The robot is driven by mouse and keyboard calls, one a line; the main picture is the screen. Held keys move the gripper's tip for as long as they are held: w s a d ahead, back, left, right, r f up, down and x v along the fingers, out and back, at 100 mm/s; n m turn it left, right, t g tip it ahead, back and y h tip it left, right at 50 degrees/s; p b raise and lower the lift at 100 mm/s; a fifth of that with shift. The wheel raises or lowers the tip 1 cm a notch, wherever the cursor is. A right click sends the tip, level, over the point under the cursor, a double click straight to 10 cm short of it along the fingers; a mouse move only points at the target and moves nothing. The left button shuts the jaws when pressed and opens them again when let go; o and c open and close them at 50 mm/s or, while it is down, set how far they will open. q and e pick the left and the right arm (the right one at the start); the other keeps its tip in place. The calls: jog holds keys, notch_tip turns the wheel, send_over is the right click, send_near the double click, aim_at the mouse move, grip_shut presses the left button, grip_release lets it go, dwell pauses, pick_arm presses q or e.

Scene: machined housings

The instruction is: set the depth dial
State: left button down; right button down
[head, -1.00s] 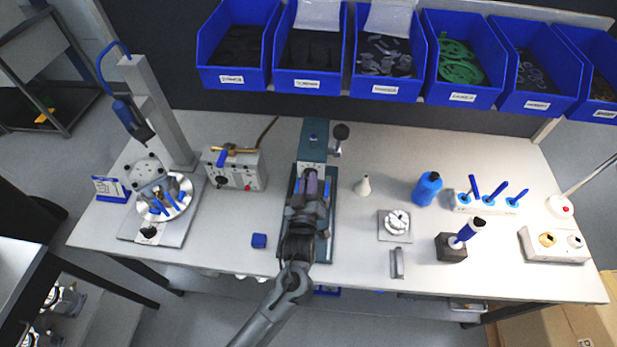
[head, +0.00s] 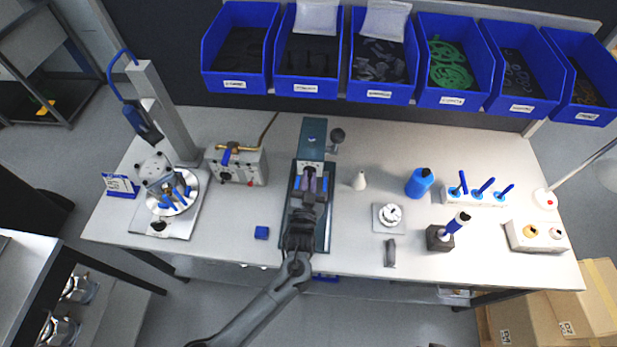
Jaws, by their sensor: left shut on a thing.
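The teal press (head: 313,132) stands at the middle of the bench, with a pale marked plate (head: 311,168) on its front and a black ball-ended lever (head: 337,135) at its right. My left gripper (head: 309,180) is in front of that plate, over the press base (head: 322,238). It is shut on a small part at the press front, seemingly the depth dial, which the fingers mostly hide. Its setting cannot be read. My right gripper is out of view.
A round fixture (head: 172,193) stands further left. Blue bins (head: 312,88) hang behind.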

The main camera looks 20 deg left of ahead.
pick_arm(q)
jog(key=shift+f, duration=0.1)
dwell(0.4)
jog(key=c, duration=1.1)
grip_release()
jog(key=shift+c, duration=0.2)
jog(key=v, duration=1.1)
jog(key=shift+b, duration=0.4)
